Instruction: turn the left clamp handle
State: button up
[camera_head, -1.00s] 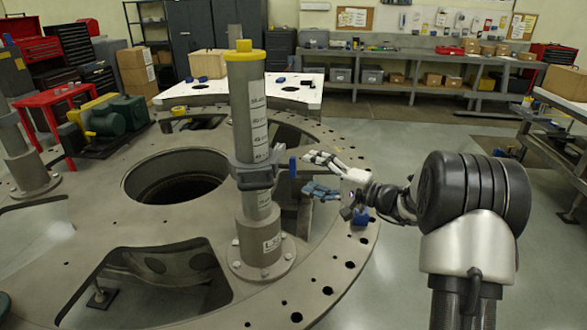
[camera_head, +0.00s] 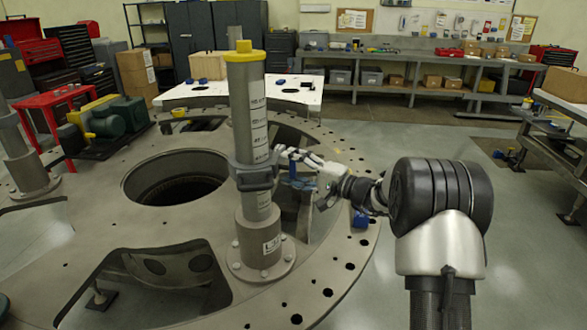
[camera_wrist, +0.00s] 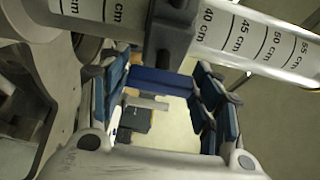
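The post (camera_head: 247,115) with a cm scale and yellow cap stands upright on the turret plate (camera_head: 190,228). A dark grey clamp (camera_head: 256,177) is around its lower half. My gripper (camera_head: 303,170) is at the handle, coming from the right. In the wrist view the blue handle (camera_wrist: 160,80) lies between my two blue-padded fingers (camera_wrist: 163,92), which are spread. Its ends look close to both pads; I cannot tell whether they touch. The clamp (camera_wrist: 168,35) shows just beyond.
The plate has a large round hole (camera_head: 176,180) left of the post. A second post (camera_head: 24,160) stands at the far left. A blue object (camera_head: 361,219) lies near the plate's right edge. A white table (camera_head: 240,92) stands behind. Open floor lies to the right.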

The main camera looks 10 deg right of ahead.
jog(key=c, duration=0.7)
jog(key=shift+o, duration=0.2)
jog(key=shift+r, duration=0.1)
jog(key=m+g+p, duration=0.1)
jog(key=m+p, duration=0.2)
jog(key=shift+r+g+h+p, duration=0.1)
jog(key=shift+g+h+p, duration=0.2)
jog(key=shift+h+p, duration=0.1)
jog(key=m+g+p, duration=0.1)
jog(key=m+p, duration=0.2)
jog(key=p, duration=0.1)
jog(key=m+g+p, duration=0.2)
jog(key=m+p, duration=0.2)
jog(key=p, duration=0.2)
jog(key=shift+g, duration=0.4)
jog(key=m+g+p, duration=0.2)
jog(key=m+p, duration=0.1)
jog(key=shift+y, duration=0.3)
jog(key=shift+m+p, duration=0.3)
